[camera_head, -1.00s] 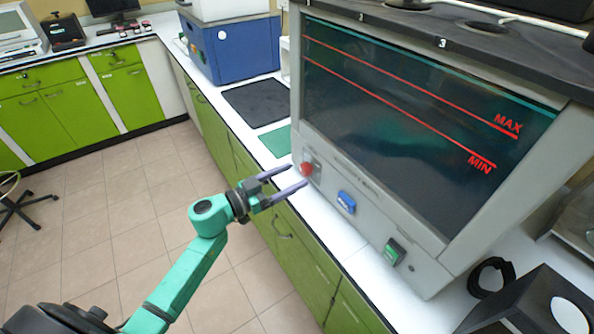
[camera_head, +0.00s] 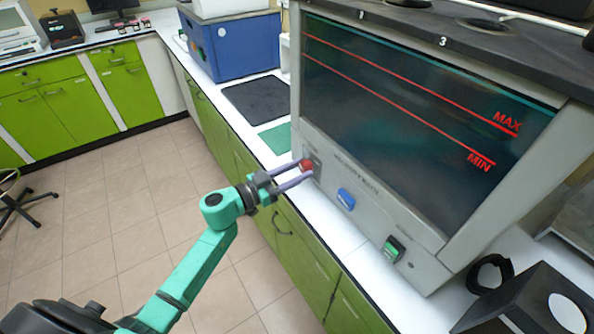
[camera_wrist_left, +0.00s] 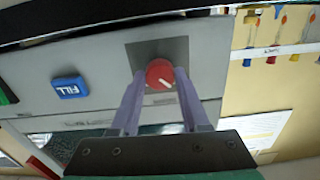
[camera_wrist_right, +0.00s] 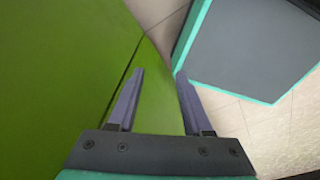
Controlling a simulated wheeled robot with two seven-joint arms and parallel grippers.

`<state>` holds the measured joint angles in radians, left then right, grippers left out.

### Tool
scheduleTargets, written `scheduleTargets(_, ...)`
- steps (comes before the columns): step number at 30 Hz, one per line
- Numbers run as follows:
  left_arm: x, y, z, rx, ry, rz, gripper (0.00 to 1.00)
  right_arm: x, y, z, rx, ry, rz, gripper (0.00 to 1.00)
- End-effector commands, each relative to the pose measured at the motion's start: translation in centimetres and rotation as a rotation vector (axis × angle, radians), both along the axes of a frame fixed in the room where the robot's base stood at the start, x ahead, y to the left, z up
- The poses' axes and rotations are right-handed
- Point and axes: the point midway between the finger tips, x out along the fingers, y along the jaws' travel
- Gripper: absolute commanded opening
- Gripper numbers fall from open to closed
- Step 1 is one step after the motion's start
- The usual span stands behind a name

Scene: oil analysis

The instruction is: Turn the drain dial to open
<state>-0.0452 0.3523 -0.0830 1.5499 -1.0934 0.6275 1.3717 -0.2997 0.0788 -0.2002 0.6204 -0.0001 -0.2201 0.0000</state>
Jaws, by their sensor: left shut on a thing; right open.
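The drain dial is a round red knob (camera_head: 305,165) on a grey plate at the left end of the machine's (camera_head: 440,215) front panel. It also shows in the left wrist view as a red dial (camera_wrist_left: 160,73) with a white pointer mark slanting down to the right. My left gripper (camera_head: 308,170) is at the dial, its purple fingers on either side of it and shut on it. In the left wrist view the fingertips (camera_wrist_left: 161,80) flank the dial. My right gripper (camera_wrist_right: 158,75) is open and empty in the right wrist view, in front of green cabinet doors.
A blue FILL button (camera_head: 346,199) and a green switch (camera_head: 394,249) sit right of the dial. The tank window has red MAX and MIN lines. A black mat (camera_head: 255,101) and green mat (camera_head: 275,140) lie on the white counter. A blue box (camera_head: 235,48) stands behind.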

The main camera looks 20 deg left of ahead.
Motion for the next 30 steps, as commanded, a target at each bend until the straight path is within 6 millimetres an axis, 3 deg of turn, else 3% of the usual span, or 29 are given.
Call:
scheduleTargets(14, 0.0, 0.0, -0.1, 0.254, -0.209, -0.001, 0.00, 0.0, 0.0, -0.3, 0.000, 0.000, 0.000, 0.50)
scheduleTargets(30, 0.0, 0.0, -0.3, 0.649, -0.537, -0.001, 0.00, 0.0, -0.1, -2.3, -0.001, 0.001, 0.000, 0.50)
